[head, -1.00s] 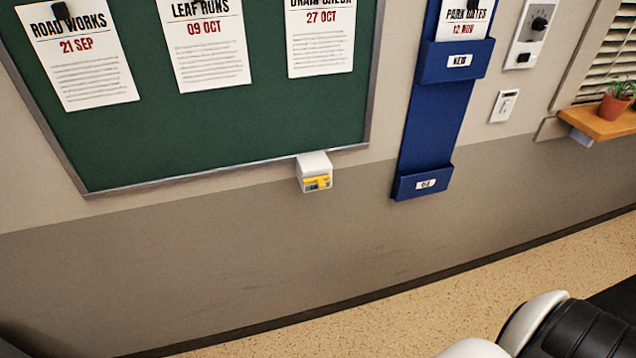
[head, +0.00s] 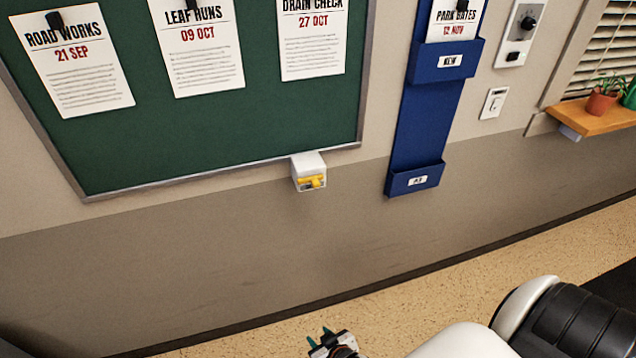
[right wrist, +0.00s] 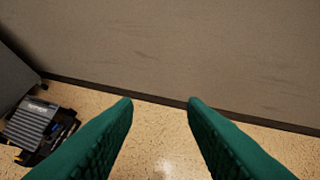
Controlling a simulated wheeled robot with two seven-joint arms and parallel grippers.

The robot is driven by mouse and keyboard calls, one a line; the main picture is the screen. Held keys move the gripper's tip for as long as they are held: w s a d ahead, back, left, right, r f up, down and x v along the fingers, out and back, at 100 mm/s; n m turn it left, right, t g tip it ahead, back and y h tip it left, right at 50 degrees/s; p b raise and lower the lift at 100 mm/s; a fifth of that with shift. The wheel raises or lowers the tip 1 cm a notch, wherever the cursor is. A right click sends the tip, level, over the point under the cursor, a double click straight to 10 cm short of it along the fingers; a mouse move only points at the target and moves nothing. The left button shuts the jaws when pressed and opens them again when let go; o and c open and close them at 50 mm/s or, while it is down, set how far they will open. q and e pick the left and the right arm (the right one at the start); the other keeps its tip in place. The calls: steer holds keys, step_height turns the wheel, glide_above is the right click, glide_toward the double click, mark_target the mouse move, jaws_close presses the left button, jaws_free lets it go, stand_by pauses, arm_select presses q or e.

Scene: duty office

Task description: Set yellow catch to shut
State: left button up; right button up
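The yellow catch (head: 312,182) is a small yellow lever on the front of a white box (head: 308,165) at the bottom edge of the green board. It looks roughly level; its exact setting is too small to tell. My right gripper (head: 322,338) shows at the bottom edge of the head view, well below the catch and apart from it. In the right wrist view its two green fingers (right wrist: 160,103) stand wide apart with nothing between them. The catch is not in the right wrist view. My left gripper is not in view.
The green board (head: 200,125) carries several notices. A blue wall pocket rack (head: 425,125) hangs right of the catch. A wooden shelf (head: 600,122) with a potted plant is at far right. The wall below the catch is bare. A dark grey device (right wrist: 38,122) lies on the floor.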

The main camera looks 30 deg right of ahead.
steer(key=w+d+r+m+t+h+p, duration=0.15)
steer(key=w+r, duration=0.25)
steer(key=r, duration=0.4)
steer(key=w+d+r+t, duration=0.3)
steer(key=r, duration=0.5)
steer(key=m+t+h, duration=0.1)
steer(key=t+h, duration=0.2)
glide_toward(317, 186)
steer(key=p+x, duration=0.2)
steer(key=x, duration=0.6)
steer(key=shift+w+d+r+p, duration=0.1)
steer(key=shift+w+r+p, duration=0.05)
steer(key=shift+w+p, duration=0.2)
steer(key=shift+s, duration=0.1)
jaws_close()
